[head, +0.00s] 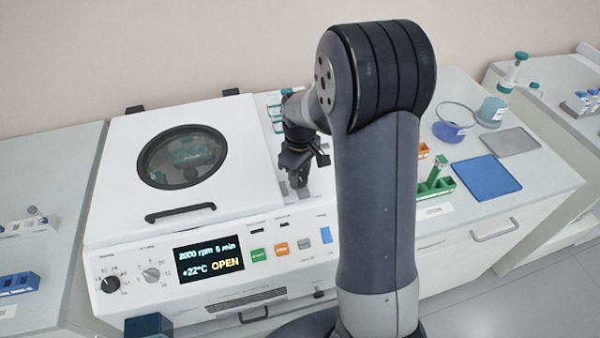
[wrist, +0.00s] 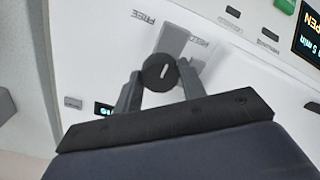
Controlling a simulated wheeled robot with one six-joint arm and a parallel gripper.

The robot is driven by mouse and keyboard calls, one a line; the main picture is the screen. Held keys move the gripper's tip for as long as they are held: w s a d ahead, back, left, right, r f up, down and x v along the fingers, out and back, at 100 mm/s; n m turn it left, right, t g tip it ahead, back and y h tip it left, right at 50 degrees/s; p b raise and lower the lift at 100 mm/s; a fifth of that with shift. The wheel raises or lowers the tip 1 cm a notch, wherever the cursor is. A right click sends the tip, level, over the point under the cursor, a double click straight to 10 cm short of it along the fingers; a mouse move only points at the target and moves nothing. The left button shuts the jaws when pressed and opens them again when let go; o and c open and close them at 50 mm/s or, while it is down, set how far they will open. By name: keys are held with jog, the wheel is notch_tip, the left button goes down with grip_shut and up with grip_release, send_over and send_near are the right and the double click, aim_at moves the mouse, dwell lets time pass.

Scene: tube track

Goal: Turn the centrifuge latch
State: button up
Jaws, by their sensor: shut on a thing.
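The white centrifuge (head: 110,240) stands on the bench in the head view, its windowed lid (head: 118,150) down. Its display (head: 209,259) reads "2000 rpm 5 min", "+22°C" and "OPEN". My gripper (head: 300,180) points down at the machine's top, right of the lid. In the wrist view the latch (wrist: 160,70) is a round dark knob with a pale slot mark, on a grey plate by the printed word "FREE". My gripper (wrist: 160,82) is shut on this knob, one finger on each side. In the head view my gripper and arm hide the latch.
Start and stop buttons (head: 282,249) and knobs (head: 110,284) line the front panel. Right of my arm are a green rack (head: 440,187), a blue mat (head: 487,177), a grey mat (head: 511,142) and round containers (head: 493,110). My arm hides part of the bench.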

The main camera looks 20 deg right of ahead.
jog(key=c, duration=0.3)
jog(key=shift+m, duration=0.3)
jog(key=m+b, duration=0.1)
jog(key=m, duration=0.2)
jog(key=m+b, duration=0.1)
jog(key=m, duration=0.8)
jog(key=shift+b, duration=0.3)
jog(key=m, duration=0.5)
jog(key=shift+m, duration=0.3)
